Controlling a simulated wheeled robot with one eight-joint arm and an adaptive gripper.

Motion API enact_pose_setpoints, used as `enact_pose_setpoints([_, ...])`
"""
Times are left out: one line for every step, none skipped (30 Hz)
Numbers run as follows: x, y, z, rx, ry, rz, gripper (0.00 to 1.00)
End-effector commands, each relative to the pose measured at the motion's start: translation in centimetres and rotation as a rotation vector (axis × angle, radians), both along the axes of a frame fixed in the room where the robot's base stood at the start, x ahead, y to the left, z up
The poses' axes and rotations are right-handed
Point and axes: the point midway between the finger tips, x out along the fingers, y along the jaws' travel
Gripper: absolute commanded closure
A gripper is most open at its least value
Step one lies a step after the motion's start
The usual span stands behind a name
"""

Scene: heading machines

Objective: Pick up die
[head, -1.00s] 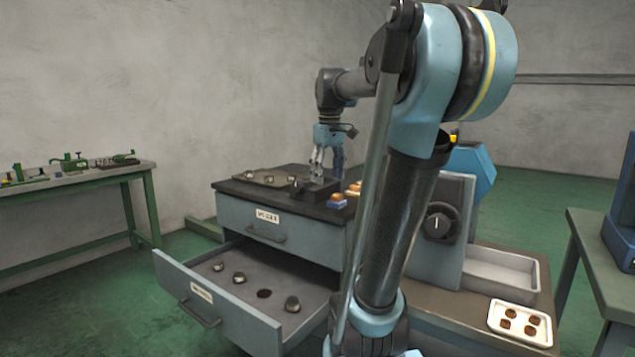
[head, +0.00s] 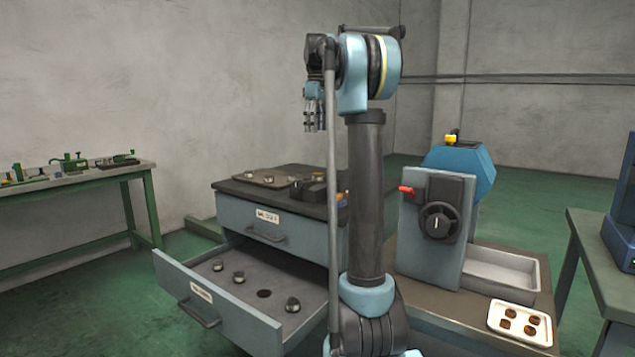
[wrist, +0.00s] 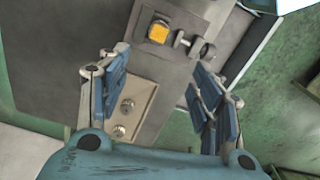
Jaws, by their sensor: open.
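Several small round metal pieces that look like dies are in view; I cannot tell which one the task means. In the head view three sit in the pulled-out drawer (head: 245,262): a left die (head: 217,266), a middle die (head: 238,277) and a right die (head: 292,304). A bare round hole lies between the last two. More small round pieces (head: 268,178) sit on a tray on the cabinet top. My gripper (head: 316,128) hangs high above the cabinet, open and empty. In the wrist view two round pieces (wrist: 123,117) lie on a tan plate below my open fingers (wrist: 157,70).
A dark block (head: 313,190) stands on the cabinet top (head: 225,186). A grey machine with a black knob (head: 437,221) stands to the right, beside an empty metal bin (head: 503,268) and a white tray of brown pieces (head: 519,322). A bench (head: 80,178) stands left.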

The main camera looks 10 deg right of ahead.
Motion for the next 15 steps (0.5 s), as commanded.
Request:
enact_pose_setpoints([0.1, 0.0, -0.3, 0.0, 0.0, 0.002, 0.41])
enact_pose_setpoints([0.1, 0.0, -0.6, 0.0, 0.0, 0.002, 0.41])
enact_pose_setpoints([0.1, 0.0, -1.1, 0.001, 0.001, 0.002, 0.41])
enact_pose_setpoints([0.1, 0.0, -1.6, 0.0, 0.0, 0.002, 0.41])
enact_pose_setpoints([0.1, 0.0, -2.1, 0.0, 0.0, 0.002, 0.41])
enact_pose_setpoints([0.1, 0.0, -2.8, 0.0, 0.0, 0.002, 0.41])
enact_pose_setpoints([0.1, 0.0, -3.3, 0.0, 0.0, 0.002, 0.41])
enact_pose_setpoints([0.1, 0.0, -3.8, 0.0, 0.0, 0.002, 0.41])
enact_pose_setpoints([0.1, 0.0, -4.5, 0.0, 0.0, 0.002, 0.41])
enact_pose_setpoints([0.1, 0.0, -5.0, 0.0, 0.0, 0.002, 0.41])
enact_pose_setpoints([0.1, 0.0, -5.6, 0.0, 0.0, 0.001, 0.41])
enact_pose_setpoints([0.1, 0.0, -6.2, 0.0, 0.0, 0.001, 0.41])
enact_pose_setpoints([0.1, -0.1, -6.8, 0.0, 0.0, 0.001, 0.41])
enact_pose_setpoints([0.1, 0.0, -7.3, 0.0, 0.0, 0.001, 0.41])
enact_pose_setpoints([0.1, -0.1, -8.0, 0.0, 0.0, 0.001, 0.41])
